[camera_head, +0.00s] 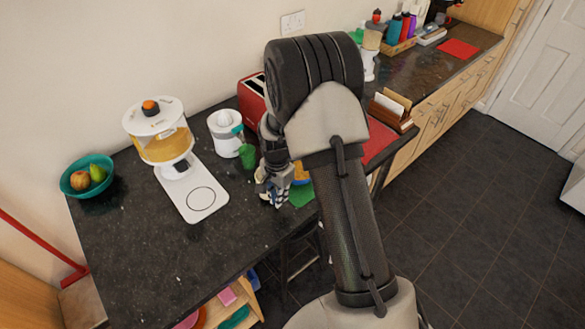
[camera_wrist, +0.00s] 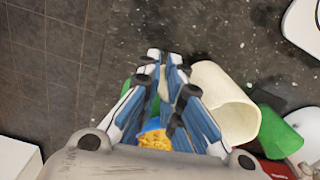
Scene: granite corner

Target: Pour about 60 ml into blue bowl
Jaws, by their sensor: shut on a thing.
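My gripper (camera_wrist: 167,62) has its blue and white fingers closed together over the counter; it shows in the head view (camera_head: 272,188), partly behind my arm. A cream cup (camera_wrist: 225,105) lies right against the right finger, its open end toward the lower right of the wrist view. It appears held at its near side, but the grip is hidden by the finger. The blue bowl (camera_wrist: 150,126) shows between the fingers with yellow pieces (camera_wrist: 155,140) in it; most of it is hidden.
A green cup (camera_head: 248,157) stands beside a white appliance (camera_head: 224,132). A dispenser (camera_head: 160,135) with yellow contents, a teal fruit bowl (camera_head: 73,189) and a red toaster (camera_head: 251,98) stand around. A green mat (camera_head: 302,196) lies near the gripper. The counter's front left is clear.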

